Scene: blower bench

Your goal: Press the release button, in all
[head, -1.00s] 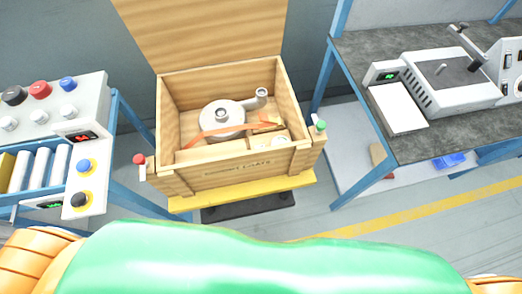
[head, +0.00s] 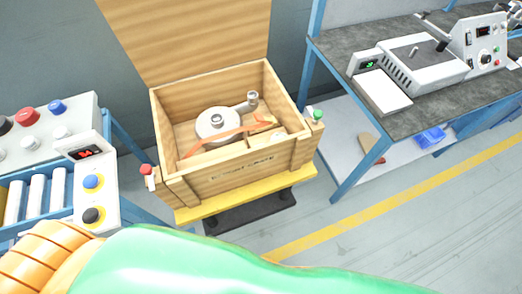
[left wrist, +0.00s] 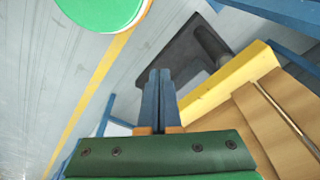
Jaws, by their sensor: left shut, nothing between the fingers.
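No button in view carries a readable release label. A white control box (head: 82,152) at the left of the head view has a red display, a blue button (head: 93,181) and a black button (head: 93,215) on a yellow ring. Behind it, a grey panel has a red button (head: 27,115), a blue button (head: 57,106), a partly cut-off black one and pale knobs. My left gripper (left wrist: 158,78) shows only in the left wrist view, shut and empty. It appears above the floor beside the yellow platform, touching no button. My right gripper is in no view.
An open wooden crate (head: 222,177) holds a metal blower (head: 217,122) with an orange strap. It stands on a yellow platform (head: 250,199). A roller conveyor (head: 35,197) lies left. A dark workbench (head: 425,118) with machines stands right. Floor is clear at lower right.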

